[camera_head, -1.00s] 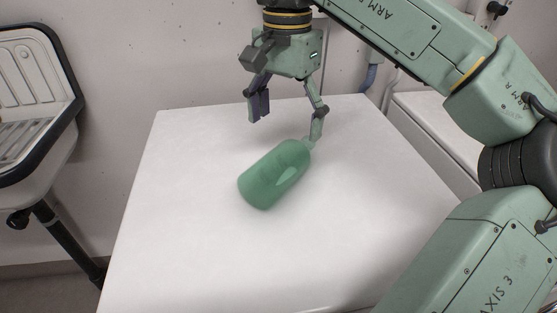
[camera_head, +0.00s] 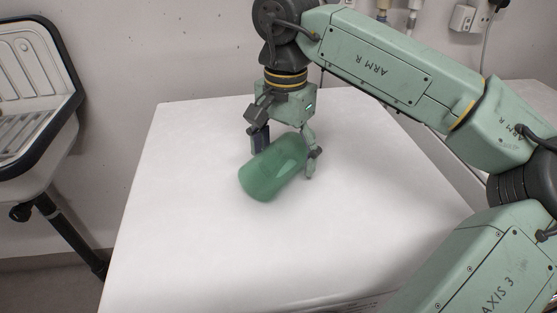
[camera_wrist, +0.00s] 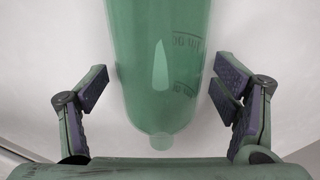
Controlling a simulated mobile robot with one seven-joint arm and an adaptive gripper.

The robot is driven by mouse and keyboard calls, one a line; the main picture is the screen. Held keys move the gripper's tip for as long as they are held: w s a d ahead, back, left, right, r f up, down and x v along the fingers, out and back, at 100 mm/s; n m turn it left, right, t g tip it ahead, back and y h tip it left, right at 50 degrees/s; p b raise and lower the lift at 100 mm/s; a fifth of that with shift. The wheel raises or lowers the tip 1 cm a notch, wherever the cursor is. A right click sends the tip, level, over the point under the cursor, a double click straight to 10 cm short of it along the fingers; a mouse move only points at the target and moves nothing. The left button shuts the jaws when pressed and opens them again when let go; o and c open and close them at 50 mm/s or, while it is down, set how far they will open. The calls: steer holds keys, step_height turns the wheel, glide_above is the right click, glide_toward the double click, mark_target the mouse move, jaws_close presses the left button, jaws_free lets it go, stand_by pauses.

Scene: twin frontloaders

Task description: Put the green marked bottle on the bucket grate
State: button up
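A translucent green bottle (camera_head: 268,174) lies on its side on the white tabletop in the head view, its base toward the lower left. Its neck end is hidden by my gripper. In the wrist view the bottle (camera_wrist: 158,60) shows dark printed marks on its side. My gripper (camera_head: 286,158) is low over the bottle, one finger on each side. In the wrist view the gripper (camera_wrist: 160,88) is open, with gaps between both finger pads and the bottle. A white slatted grate (camera_head: 28,120) with a dark rim is at the left edge, partly out of view.
The white table (camera_head: 180,240) is otherwise clear. A dark support leg (camera_head: 70,240) stands below the grate unit, left of the table. A wall lies close behind, with a switch box (camera_head: 463,18) and hanging cables at the upper right.

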steer(key=c, duration=1.3)
